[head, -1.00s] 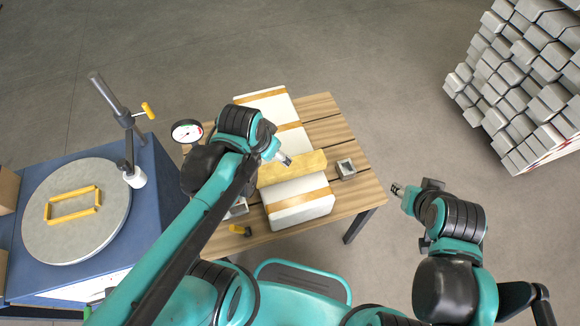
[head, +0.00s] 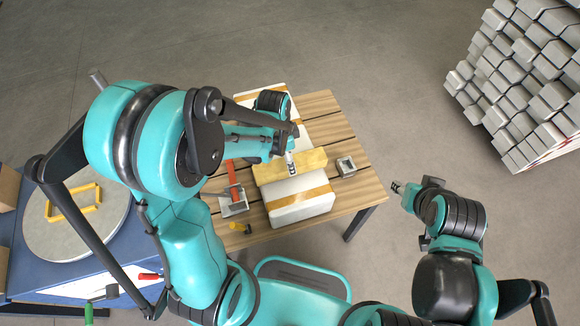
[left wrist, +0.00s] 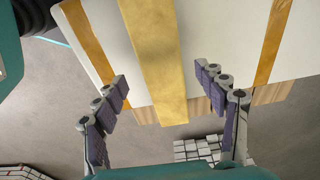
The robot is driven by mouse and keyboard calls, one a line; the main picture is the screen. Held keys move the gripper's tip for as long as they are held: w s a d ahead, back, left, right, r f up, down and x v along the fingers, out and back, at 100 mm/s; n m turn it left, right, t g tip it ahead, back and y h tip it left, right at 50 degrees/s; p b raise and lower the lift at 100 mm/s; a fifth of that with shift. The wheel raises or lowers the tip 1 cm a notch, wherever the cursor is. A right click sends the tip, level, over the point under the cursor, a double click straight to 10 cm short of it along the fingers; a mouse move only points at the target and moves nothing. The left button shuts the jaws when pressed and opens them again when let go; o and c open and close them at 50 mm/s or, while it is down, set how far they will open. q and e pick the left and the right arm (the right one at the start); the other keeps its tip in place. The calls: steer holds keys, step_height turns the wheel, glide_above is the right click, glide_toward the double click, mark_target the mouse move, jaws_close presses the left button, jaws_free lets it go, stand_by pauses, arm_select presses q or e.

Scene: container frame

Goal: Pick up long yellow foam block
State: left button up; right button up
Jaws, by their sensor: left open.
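The long yellow foam block (head: 314,160) lies across a white box with tan bands (head: 303,206) on a wooden slatted table. In the left wrist view the block (left wrist: 158,50) runs down the middle of the picture, over the white surface. My left gripper (head: 291,164) is over the middle of the block in the head view and hides part of it. In the left wrist view its two fingers (left wrist: 162,85) are spread wide, one on each side of the block, with gaps between. My right gripper (head: 396,188) is right of the table, away from the block; its jaws are too small to read.
A grey square metal piece (head: 346,167) sits right of the block. A red-handled tool (head: 233,178), a grey holder (head: 233,210) and a small yellow-headed tool (head: 240,228) lie at left. A yellow frame (head: 73,222) rests on a round disc. Grey blocks (head: 520,90) are stacked far right.

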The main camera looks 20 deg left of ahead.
arm_select(q)
steer(key=f, duration=0.1)
steer(key=f+b, duration=0.1)
steer(key=f, duration=0.1)
steer(key=w+f+b, duration=0.1)
steer(key=shift+d+f, duration=0.15)
steer(key=shift+d, duration=0.2)
steer(key=shift+s, duration=0.1)
steer(key=c, duration=1.1)
steer(key=shift+o, duration=0.2)
steer(key=shift+r, duration=0.2)
